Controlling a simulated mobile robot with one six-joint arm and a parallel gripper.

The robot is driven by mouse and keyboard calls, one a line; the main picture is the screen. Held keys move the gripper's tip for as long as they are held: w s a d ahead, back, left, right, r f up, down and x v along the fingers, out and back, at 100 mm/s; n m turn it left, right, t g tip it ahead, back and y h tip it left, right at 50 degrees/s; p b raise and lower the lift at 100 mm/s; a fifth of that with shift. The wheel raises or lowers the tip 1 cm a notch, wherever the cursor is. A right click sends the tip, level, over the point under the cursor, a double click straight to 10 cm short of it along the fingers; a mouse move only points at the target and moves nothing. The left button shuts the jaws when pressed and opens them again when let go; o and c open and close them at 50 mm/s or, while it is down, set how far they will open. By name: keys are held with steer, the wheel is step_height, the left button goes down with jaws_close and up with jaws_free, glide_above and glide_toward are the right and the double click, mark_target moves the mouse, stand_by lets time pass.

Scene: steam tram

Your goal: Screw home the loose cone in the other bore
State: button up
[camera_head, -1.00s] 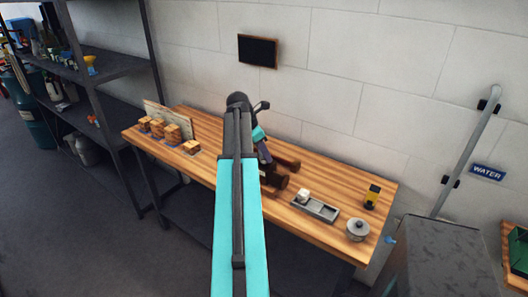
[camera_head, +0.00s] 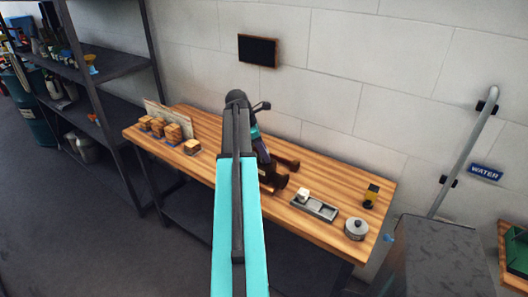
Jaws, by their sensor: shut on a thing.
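A dark brown piece with two rounded, barrel-like ends (camera_head: 281,181) lies on the wooden workbench (camera_head: 335,182), just right of my arm. My turquoise arm covers its left part. My arm folds over at a dark joint, and its teal and dark far end comes down behind to my gripper (camera_head: 265,158), at this brown piece. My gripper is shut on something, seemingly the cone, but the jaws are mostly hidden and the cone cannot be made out. The bores are too small or hidden to tell.
A grey tray (camera_head: 324,212) holds a whitish block (camera_head: 303,195). A lidded grey pot (camera_head: 356,229) and a yellow-black item (camera_head: 371,196) stand at the bench's right. Several wooden blocks (camera_head: 172,132) stand at its left. Dark shelves (camera_head: 100,66) are at far left.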

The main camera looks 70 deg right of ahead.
steer(key=shift+m+g+y+p, duration=0.3)
steer(key=shift+m+p, duration=0.1)
steer(key=shift+m, duration=0.6)
steer(key=shift+m+y+p, duration=0.5)
steer(key=shift+m+p, duration=0.1)
steer(key=shift+m, duration=0.6)
steer(key=o, duration=2)
steer(key=shift+r+p, duration=1)
steer(key=shift+r, duration=0.35)
steer(key=shift+r+p, duration=1.75)
steer(key=shift+r, duration=0.7)
